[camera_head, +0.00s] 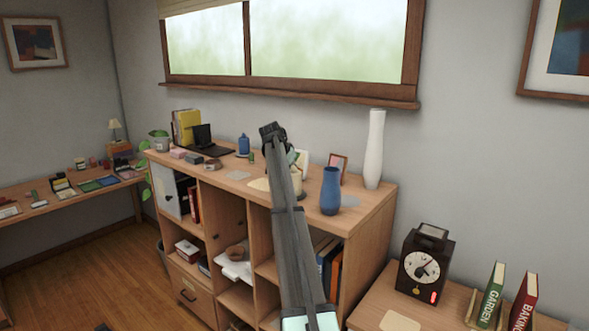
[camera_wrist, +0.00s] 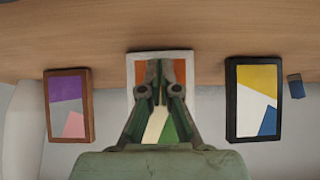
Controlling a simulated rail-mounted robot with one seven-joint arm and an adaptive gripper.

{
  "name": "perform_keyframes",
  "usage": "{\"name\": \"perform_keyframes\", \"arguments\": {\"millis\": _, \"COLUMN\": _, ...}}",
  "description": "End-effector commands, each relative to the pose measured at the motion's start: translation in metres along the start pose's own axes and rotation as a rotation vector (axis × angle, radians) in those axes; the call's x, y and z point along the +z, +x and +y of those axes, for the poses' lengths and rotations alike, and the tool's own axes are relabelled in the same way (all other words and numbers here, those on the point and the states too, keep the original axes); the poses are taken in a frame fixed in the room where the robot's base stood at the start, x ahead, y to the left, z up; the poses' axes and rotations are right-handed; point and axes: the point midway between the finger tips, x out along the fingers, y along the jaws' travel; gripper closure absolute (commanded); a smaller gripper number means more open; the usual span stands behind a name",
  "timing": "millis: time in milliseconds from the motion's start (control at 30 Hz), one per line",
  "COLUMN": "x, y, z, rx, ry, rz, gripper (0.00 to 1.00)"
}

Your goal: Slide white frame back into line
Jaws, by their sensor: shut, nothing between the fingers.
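The white frame (camera_wrist: 160,56) stands in the middle of the wrist view, with orange, green and pale shapes in its picture. My gripper (camera_wrist: 163,76) is shut and empty, with its fingertips over the frame's face. Whether they touch it I cannot tell. My fingers and palm hide much of the frame. A brown frame (camera_wrist: 68,105) is to its left and a black frame (camera_wrist: 255,100) to its right, both apart from it. The white frame's tabletop-side edge lies farther toward the open tabletop than theirs. In the head view, the white frame (camera_head: 302,161) is partly hidden by my arm.
The frames stand on the wooden shelf unit's top (camera_wrist: 205,30). In the head view, a blue vase (camera_head: 330,192) and a tall white vase (camera_head: 374,150) stand to the right of my arm. A laptop (camera_head: 205,142) and small items are at the left. A small blue object (camera_wrist: 296,86) sits beside the black frame.

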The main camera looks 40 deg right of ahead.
Motion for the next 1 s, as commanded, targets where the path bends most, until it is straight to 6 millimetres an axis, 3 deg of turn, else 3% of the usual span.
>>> {"name": "perform_keyframes", "arguments": {"millis": 1000, "x": -0.036, "y": 0.026, "z": 0.000, "rx": 0.000, "ry": 0.000, "rz": -0.001, "gripper": 1.00}}
